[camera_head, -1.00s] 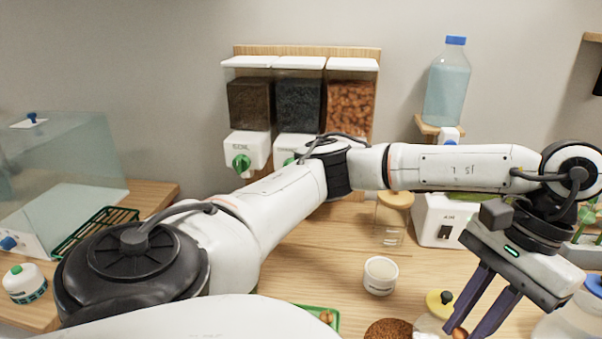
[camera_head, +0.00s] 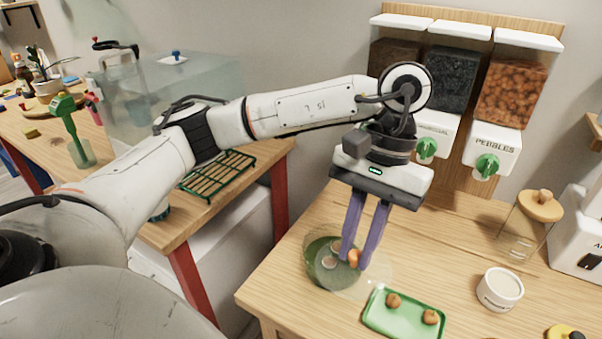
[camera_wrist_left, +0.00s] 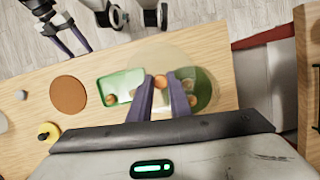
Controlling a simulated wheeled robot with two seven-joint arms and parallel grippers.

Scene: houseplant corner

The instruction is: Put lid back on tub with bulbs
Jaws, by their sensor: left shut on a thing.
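My left gripper (camera_head: 354,262) is shut on the brown knob of a clear round lid (camera_head: 378,278). The lid also shows in the wrist view (camera_wrist_left: 150,54) as a pale see-through disc. The tub with bulbs (camera_head: 314,265), clear with a green inside, stands near the table's left edge; in the wrist view it shows partly through the lid (camera_wrist_left: 207,92). The lid overlaps the tub and reaches past it towards the green tray. Whether they touch I cannot tell. Round bulbs show inside the tub. My right gripper (camera_wrist_left: 72,40) appears in the wrist view with fingers apart, empty.
A green tray (camera_head: 390,322) with bulbs lies just right of the tub. A white cup (camera_head: 499,290) and a wooden-lidded glass jar (camera_head: 536,215) stand further right. Dispensers (camera_head: 490,90) stand behind. A gap separates this table from the bench with the green rack (camera_head: 218,174).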

